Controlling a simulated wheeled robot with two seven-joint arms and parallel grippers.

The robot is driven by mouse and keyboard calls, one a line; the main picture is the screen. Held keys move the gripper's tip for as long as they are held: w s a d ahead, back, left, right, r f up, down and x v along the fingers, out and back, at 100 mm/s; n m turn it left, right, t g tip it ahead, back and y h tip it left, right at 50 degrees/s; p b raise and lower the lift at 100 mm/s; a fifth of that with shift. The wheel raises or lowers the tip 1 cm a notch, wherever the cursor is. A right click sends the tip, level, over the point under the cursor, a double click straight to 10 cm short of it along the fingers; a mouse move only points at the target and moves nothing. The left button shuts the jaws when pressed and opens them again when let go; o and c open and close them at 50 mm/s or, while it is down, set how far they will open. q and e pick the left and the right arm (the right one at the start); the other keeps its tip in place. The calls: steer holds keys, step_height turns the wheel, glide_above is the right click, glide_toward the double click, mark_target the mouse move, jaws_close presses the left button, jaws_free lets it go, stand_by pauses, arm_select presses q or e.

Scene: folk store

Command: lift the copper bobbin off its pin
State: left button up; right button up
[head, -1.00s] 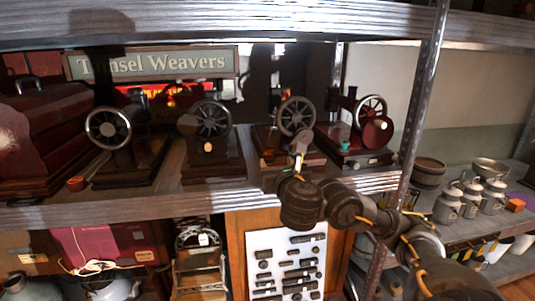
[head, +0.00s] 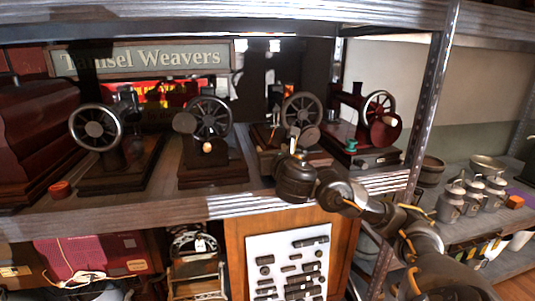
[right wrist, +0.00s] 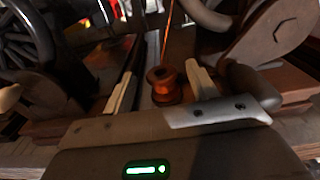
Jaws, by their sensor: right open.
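The copper bobbin (right wrist: 163,85) shows in the right wrist view as a small orange-brown spool standing upright. My right gripper (right wrist: 160,82) is open, with one pale finger on each side of the bobbin and visible gaps between. A thin orange line rises behind the bobbin; I cannot tell whether it is thread or a pin. In the head view my right gripper (head: 293,139) is at the front of the third sewing machine (head: 301,113) from the left. There I cannot make out the bobbin, which my gripper seems to hide. My left gripper is not in view.
Other sewing machines (head: 98,127) stand on the same metal shelf (head: 150,210). A reddish spool (head: 60,188) lies at the left and a teal one (head: 351,145) at the right. A shelf post (head: 428,110) stands right of the machines. Another shelf is above.

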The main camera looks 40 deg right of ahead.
steer(key=shift+s+r, duration=0.15)
steer(key=shift+s, duration=0.05)
steer(key=shift+s+r, duration=0.1)
steer(key=shift+s, duration=0.1)
steer(key=shift+a, duration=0.1)
steer(key=c, duration=0.4)
steer(key=shift+w, duration=0.15)
steer(key=shift+c, duration=1.3)
steer(key=c, duration=0.4)
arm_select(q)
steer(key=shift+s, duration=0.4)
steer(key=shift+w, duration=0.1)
